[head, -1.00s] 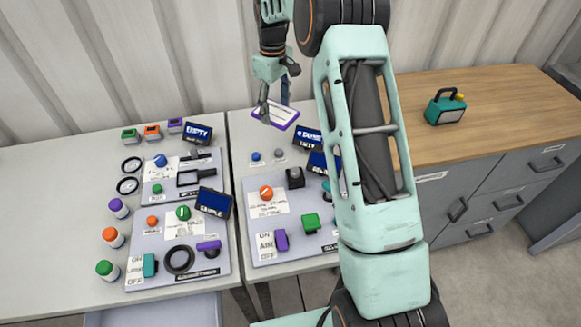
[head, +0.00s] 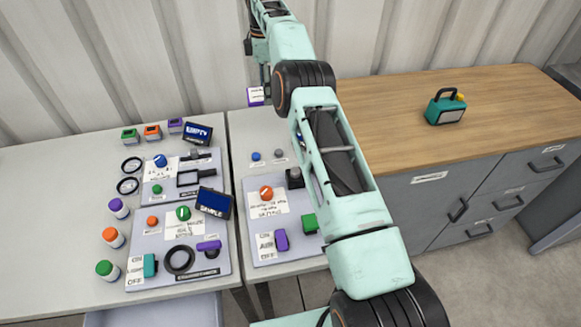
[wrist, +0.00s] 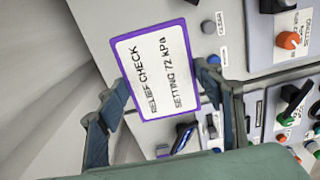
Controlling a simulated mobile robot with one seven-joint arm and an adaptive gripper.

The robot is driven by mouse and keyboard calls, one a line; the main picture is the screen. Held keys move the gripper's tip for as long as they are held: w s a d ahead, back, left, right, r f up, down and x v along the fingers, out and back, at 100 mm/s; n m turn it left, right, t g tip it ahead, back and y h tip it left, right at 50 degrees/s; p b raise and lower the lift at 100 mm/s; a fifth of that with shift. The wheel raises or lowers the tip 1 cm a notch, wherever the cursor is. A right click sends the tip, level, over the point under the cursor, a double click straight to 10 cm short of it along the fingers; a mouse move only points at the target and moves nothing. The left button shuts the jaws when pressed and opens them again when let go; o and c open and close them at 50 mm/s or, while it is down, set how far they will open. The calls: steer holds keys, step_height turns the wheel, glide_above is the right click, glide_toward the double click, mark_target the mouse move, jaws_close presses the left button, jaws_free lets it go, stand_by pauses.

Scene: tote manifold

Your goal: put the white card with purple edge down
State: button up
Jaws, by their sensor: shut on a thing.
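The white card with purple edge (wrist: 157,72) reads "RELIEF CHECK SETTING 72 kPa" in the wrist view. My gripper (wrist: 168,92) is shut on it, with a finger at each side edge. In the head view only a part of the card (head: 256,95) shows, at the back edge of the table close to the wall. My arm hides the rest of it and the fingers there. The card appears to be held above the table.
Small coloured blocks (head: 152,132) and an EMPTY sign (head: 197,134) stand at the back left. A wooden counter (head: 400,110) at right holds a teal lantern-like item (head: 446,107).

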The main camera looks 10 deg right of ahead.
steer(key=shift+f+b, duration=0.35)
steer(key=shift+f, duration=0.15)
steer(key=b, duration=0.2)
glide_toward(280, 131)
steer(key=a+f, duration=0.2)
steer(key=f, duration=0.1)
steer(key=a+f, duration=0.1)
steer(key=f, duration=0.1)
steer(key=shift+a, duration=0.4)
steer(key=d, duration=0.4)
steer(key=shift+f+p, duration=0.4)
steer(key=shift+f, duration=0.45)
steer(key=o, duration=0.7)
steer(key=shift+f, duration=0.1)
steer(key=o, duration=0.4)
steer(key=shift+o, duration=0.2)
